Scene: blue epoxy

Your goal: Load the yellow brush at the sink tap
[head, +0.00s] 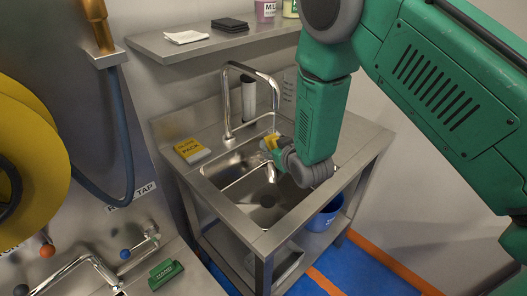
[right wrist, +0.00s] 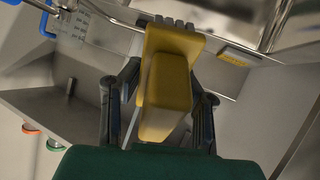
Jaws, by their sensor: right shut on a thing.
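The yellow brush (right wrist: 165,85) is between the two dark fingers of my right gripper (right wrist: 162,95), which is shut on it. Its dark bristles (right wrist: 175,23) show at the far end. In the head view a small part of the brush (head: 271,142) shows beside my right gripper (head: 277,151); the rest is hidden by the wrist. The gripper is over the steel sink basin (head: 232,190), close to the outlet of the curved sink tap (head: 227,100). I cannot tell if water runs or if the brush touches the tap. My left gripper is not in view.
A shelf (head: 190,45) holds pads and tubs above. A blue bucket (head: 325,217) stands below. At lower left are a second tap (head: 75,268), a green block (head: 165,274) and a yellow reel (head: 40,160).

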